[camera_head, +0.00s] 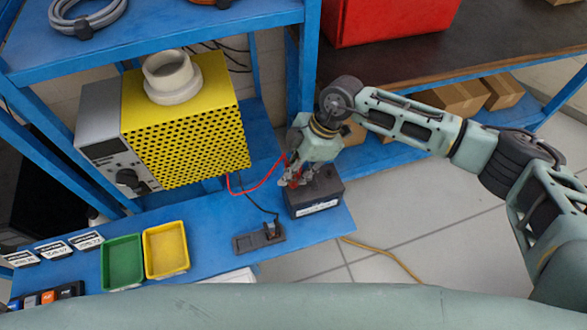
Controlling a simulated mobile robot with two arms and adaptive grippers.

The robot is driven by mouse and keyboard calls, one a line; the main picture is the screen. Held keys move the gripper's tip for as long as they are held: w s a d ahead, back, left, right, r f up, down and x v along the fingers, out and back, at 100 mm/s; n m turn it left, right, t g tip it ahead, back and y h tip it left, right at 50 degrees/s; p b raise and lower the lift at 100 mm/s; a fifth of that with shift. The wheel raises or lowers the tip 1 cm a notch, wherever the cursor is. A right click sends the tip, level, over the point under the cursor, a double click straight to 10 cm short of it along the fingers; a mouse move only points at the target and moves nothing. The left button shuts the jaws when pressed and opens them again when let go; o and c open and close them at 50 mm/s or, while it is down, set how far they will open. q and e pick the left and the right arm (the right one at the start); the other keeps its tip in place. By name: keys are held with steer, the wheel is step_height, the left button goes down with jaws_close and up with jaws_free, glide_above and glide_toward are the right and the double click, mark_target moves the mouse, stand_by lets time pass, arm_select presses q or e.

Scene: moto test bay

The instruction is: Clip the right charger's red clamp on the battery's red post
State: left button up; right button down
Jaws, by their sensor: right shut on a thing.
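The black battery (328,192) sits on the blue bench near its right end. My right gripper (294,181) comes in from the upper right and is shut on the red clamp (292,184), at the battery's top left. I cannot tell whether the clamp touches the red post, as the gripper and clamp hide it. A red cable runs from the clamp to the yellow charger (190,120), which has a grey front with a knob. The charger's black cable leads to a dark holder (258,238) left of the battery. My left gripper is not in view.
A green tray (122,262) and a yellow tray (166,250) stand on the bench at left, beside white labels (52,250). A blue shelf post (306,75) rises behind my gripper. A red box (385,20) and cardboard boxes (460,97) are at the back right.

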steer(key=shift+f, duration=0.6)
stand_by(0.5)
steer(key=c, duration=1.5)
jaws_free()
steer(key=shift+c, duration=0.2)
steer(key=shift+r, duration=0.1)
steer(key=v, duration=1.2)
